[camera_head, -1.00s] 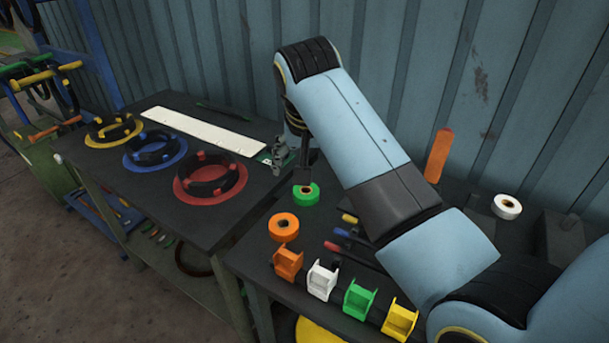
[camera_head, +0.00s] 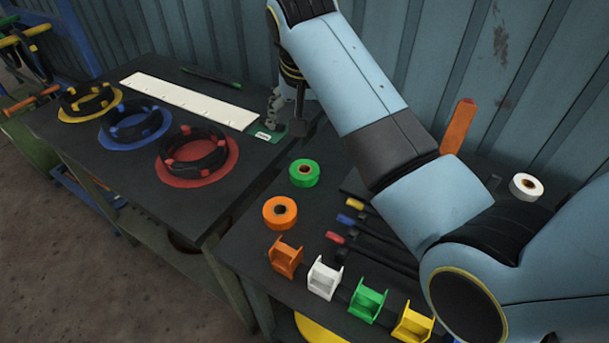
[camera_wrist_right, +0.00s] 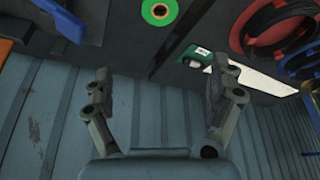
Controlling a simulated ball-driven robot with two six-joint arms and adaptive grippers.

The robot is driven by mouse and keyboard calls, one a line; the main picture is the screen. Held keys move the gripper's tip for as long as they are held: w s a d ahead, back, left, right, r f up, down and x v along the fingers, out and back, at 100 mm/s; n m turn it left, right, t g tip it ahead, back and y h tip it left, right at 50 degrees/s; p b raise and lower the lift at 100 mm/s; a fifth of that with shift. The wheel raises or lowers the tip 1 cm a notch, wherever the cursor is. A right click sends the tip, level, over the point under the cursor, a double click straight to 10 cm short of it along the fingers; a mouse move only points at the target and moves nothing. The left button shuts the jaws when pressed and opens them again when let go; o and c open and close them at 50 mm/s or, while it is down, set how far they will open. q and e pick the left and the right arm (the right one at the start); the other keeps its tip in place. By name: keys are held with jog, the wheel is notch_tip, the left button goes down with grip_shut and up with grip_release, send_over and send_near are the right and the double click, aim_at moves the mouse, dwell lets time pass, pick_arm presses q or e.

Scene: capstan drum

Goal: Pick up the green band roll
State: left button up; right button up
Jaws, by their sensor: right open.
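The green band roll (camera_head: 294,174) lies flat on the dark bench in the head view, behind the orange roll. It also shows at the top of the right wrist view (camera_wrist_right: 160,21), beyond the fingertips. My right gripper (camera_head: 287,114) is above and slightly left of the roll in the head view, apart from it. In the wrist view the right gripper (camera_wrist_right: 165,84) has its two fingers spread wide with nothing between them. My left gripper is not in view.
An orange roll (camera_head: 270,214) sits just in front of the green one. Coloured holders (camera_head: 322,279) line the front edge, with tools (camera_head: 375,235) behind. A white roll (camera_head: 526,187) is at right. The left table carries ringed coils (camera_head: 197,178) and a white strip (camera_head: 190,100). A corrugated wall stands behind.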

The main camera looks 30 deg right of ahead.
jog(key=f, duration=0.1)
jog(key=b, duration=0.7)
send_near(304, 168)
jog(key=x, duration=0.7)
jog(key=shift+s+f+b, duration=0.3)
jog(key=shift+f, duration=0.25)
jog(key=shift+a, duration=0.1)
jog(key=c, duration=1.3)
